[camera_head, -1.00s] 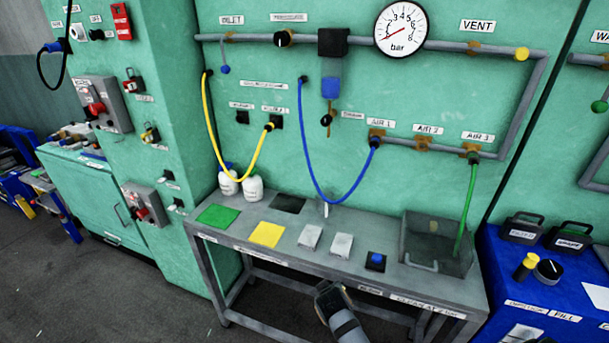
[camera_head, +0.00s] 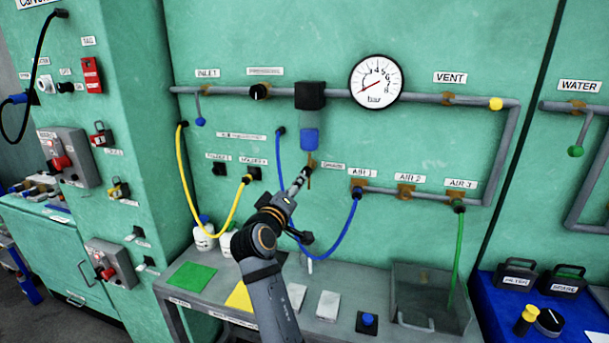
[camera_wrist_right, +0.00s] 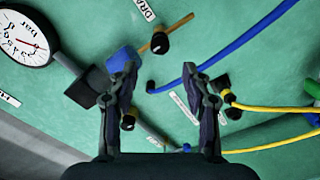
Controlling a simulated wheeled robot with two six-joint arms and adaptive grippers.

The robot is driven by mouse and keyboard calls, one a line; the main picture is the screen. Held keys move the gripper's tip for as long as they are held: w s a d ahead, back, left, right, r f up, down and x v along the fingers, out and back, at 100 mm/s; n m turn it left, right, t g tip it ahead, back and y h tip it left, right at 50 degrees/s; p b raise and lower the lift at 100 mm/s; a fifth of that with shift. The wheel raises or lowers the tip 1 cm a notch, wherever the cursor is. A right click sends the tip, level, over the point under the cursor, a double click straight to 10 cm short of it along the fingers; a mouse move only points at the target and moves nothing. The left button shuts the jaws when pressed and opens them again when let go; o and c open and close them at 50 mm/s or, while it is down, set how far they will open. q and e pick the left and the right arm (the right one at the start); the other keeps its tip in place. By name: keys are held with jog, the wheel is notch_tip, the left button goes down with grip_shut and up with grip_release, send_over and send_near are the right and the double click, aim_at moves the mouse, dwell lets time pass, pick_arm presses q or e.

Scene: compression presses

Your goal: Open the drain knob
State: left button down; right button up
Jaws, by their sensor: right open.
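The drain knob is a small black knob (camera_wrist_right: 161,44) on a thin brass pipe (camera_wrist_right: 172,34) below the blue filter bowl (camera_head: 310,138). In the right wrist view it lies beyond my fingertips, roughly in line with the gap between them. My right gripper (camera_wrist_right: 160,78) is open and nothing is between its fingers. In the head view my right gripper (camera_head: 298,182) reaches up in front of the wall and overlaps the knob's area, so the knob is mostly hidden there. I cannot tell whether it touches. My left gripper is not in view.
A blue hose (camera_head: 340,236) hangs right of my arm and a yellow hose (camera_head: 186,190) to its left. The pressure gauge (camera_head: 376,82) is above. A bench with a green mat (camera_head: 187,278) and a grey tray (camera_head: 430,286) stands below.

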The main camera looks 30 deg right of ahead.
aim_at(305, 173)
jog(key=p+x, duration=0.3)
jog(key=x, duration=0.6)
jog(key=shift+r, duration=0.15)
jog(key=shift+w+d, duration=0.45)
jog(key=shift+d, duration=0.1)
jog(key=shift+f, duration=0.2)
grip_shut()
